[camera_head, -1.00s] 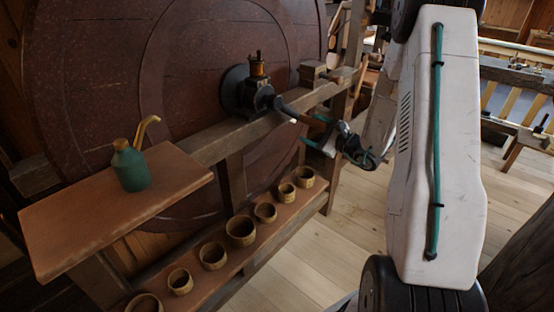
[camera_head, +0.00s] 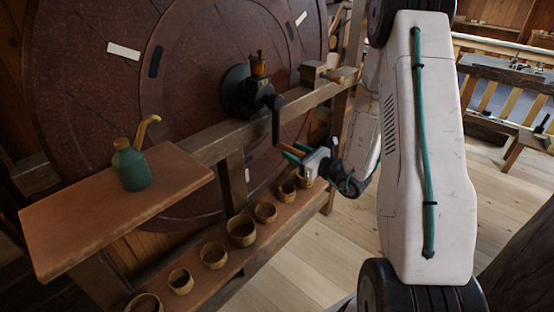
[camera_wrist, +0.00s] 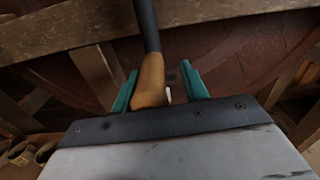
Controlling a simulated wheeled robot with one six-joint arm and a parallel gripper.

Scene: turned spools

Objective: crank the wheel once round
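The large red-brown wheel (camera_head: 95,110) stands upright at the left, with pale and dark marks on its face. Its crank has a dark hub (camera_head: 240,92) and a dark arm (camera_head: 276,122) that hangs straight down. A wooden crank handle (camera_wrist: 151,82) sits at the arm's lower end, between my gripper's teal fingers in the wrist view. My gripper (camera_head: 293,153) is around the handle. The handle lies close to the left finger, and a gap shows between it and the right finger, so the fingers look open.
A wooden beam (camera_head: 215,143) runs in front of the wheel. A shelf (camera_head: 110,215) at the left bears a green oil can (camera_head: 130,168). A lower shelf (camera_head: 215,272) bears several small cups. The floor (camera_head: 330,250) is clear at the right.

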